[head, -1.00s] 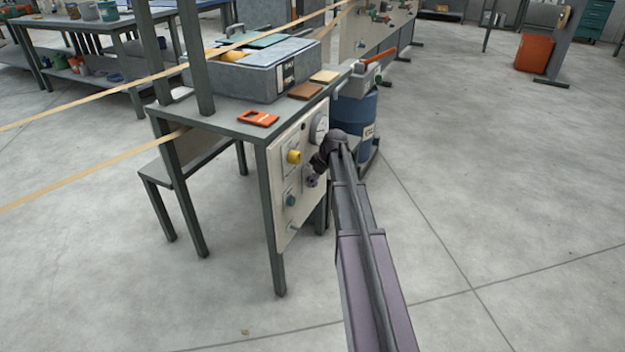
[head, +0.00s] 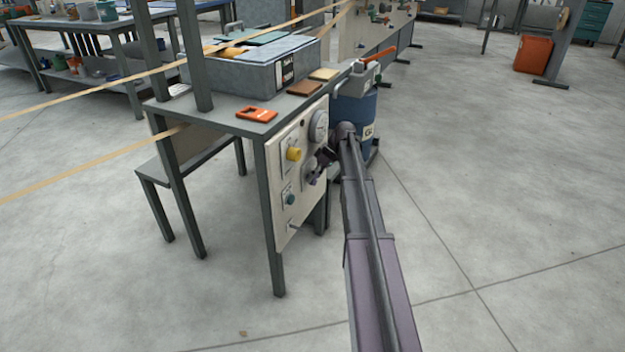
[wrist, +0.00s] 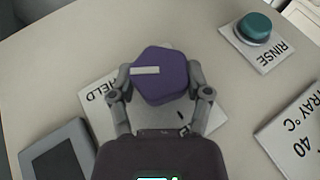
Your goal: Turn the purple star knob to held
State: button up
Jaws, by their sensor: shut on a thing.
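The purple star knob (wrist: 163,88) sits on the cream panel in the wrist view, with a pale bar mark across its upper left face. My gripper (wrist: 161,85) is shut on it, one finger at each side. The label plate (wrist: 97,108) behind the knob reads HELD at its left; the rest of the plate is mostly covered by my gripper and the knob. In the head view my gripper (head: 318,172) is at the panel (head: 290,205), below the round gauge, and largely hides the knob.
A teal RINSE button (wrist: 257,26) is at the upper right of the wrist view, and a TRAY °C plate (wrist: 295,140) is at the right. A dark grey box (wrist: 62,150) is at the lower left. A yellow knob (head: 293,154) and a blue drum (head: 362,115) are near my arm.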

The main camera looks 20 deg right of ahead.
jog(key=o, duration=1.2)
jog(key=shift+r, duration=0.1)
jog(key=shift+c, duration=0.2)
jog(key=shift+a, duration=0.1)
jog(key=shift+s+r, duration=0.1)
